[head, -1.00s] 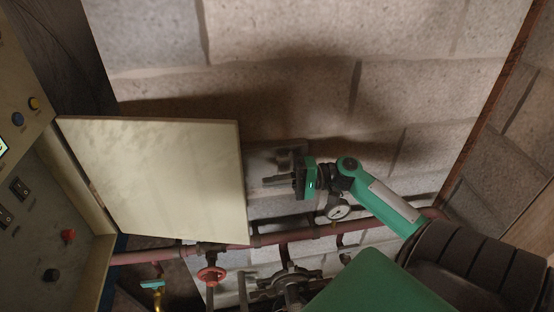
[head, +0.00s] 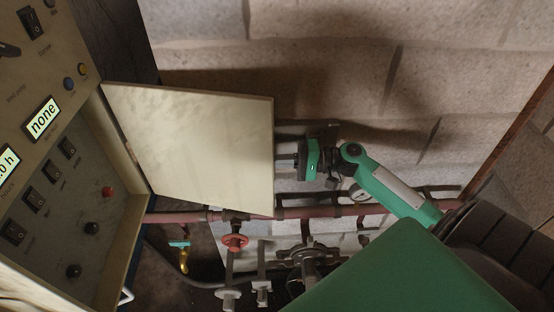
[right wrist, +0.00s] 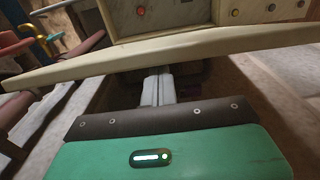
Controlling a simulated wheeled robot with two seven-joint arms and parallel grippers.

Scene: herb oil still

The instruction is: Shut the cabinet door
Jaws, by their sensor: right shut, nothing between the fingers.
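The cabinet door (head: 195,150) is a flat cream panel standing open, hinged along the right edge of the control cabinet (head: 75,180). In the right wrist view the door (right wrist: 190,46) crosses the picture as a long pale edge, with the cabinet front behind it. My right gripper (head: 285,157) is at the door's free edge, on the side away from the hinge. Its fingers (right wrist: 158,88) are shut and empty, and their tips reach the door's edge. I cannot tell whether they touch it. My left gripper is not in view.
Red pipes with a red valve wheel (head: 235,242) run below the door. A pressure gauge (head: 361,192) sits just under my right arm. A block wall (head: 330,70) is behind. The cabinet front carries switches, knobs and lit displays (head: 43,120).

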